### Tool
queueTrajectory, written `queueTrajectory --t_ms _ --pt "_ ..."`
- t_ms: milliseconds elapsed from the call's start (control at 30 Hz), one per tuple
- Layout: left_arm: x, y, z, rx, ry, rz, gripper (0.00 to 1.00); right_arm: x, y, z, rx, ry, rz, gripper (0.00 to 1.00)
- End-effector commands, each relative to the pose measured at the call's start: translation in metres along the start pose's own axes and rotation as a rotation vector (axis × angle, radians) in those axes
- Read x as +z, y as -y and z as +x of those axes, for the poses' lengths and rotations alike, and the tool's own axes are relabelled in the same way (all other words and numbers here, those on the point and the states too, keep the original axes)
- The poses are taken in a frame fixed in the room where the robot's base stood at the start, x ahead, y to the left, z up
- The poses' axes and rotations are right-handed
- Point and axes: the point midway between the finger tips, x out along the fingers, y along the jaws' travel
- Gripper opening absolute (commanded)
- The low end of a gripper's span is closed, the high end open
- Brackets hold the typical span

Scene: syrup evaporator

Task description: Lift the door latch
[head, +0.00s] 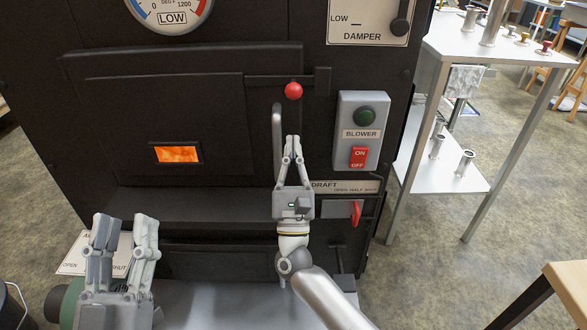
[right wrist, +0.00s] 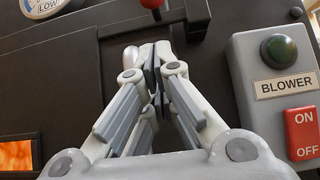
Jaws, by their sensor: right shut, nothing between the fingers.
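The door latch is a dark horizontal bar (head: 262,80) across the right edge of the black furnace door (head: 200,112), with its end at a bracket (head: 322,82). A red ball knob (head: 293,90) sits on the latch and also shows at the top of the right wrist view (right wrist: 151,3). My right gripper (head: 292,138) is shut and empty, pointing up below the knob and apart from it. A grey vertical handle (head: 277,115) stands just left of its fingertips; I cannot tell whether they touch. My left gripper (head: 126,218) is open and empty at the lower left.
A blower switch box (head: 344,158) stands right of my right gripper, above a red draft lever (head: 356,212). A ledge (head: 165,203) runs below the door. A glowing window (head: 177,154) is in the door. A metal shelf (head: 440,172) stands at the right.

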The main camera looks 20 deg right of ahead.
Motion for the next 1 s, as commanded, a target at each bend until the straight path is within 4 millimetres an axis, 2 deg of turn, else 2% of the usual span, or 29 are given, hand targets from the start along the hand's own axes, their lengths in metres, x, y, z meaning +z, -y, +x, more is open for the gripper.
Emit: queueTrajectory --t_ms 33,133,333,567,1000 --pt "0.0 0.0 0.0 0.0 0.002 0.0 0.4 0.001 0.001 0.013 -0.003 0.003 0.0 0.0" --pt "0.001 0.0 0.0 0.0 0.002 0.0 0.4 0.001 0.0 0.032 -0.002 0.002 0.0 0.0" --pt "0.02 0.003 0.001 -0.005 0.105 0.004 0.4 0.022 0.0 0.05 -0.002 0.0 0.002 0.0" --pt "0.027 0.004 -0.001 -0.006 0.138 0.005 0.4 0.028 0.0 0.056 0.0 -0.001 0.0 0.0" --pt "0.026 0.003 -0.002 -0.006 0.149 0.006 0.4 0.029 0.001 0.056 0.006 -0.001 -0.007 0.0"
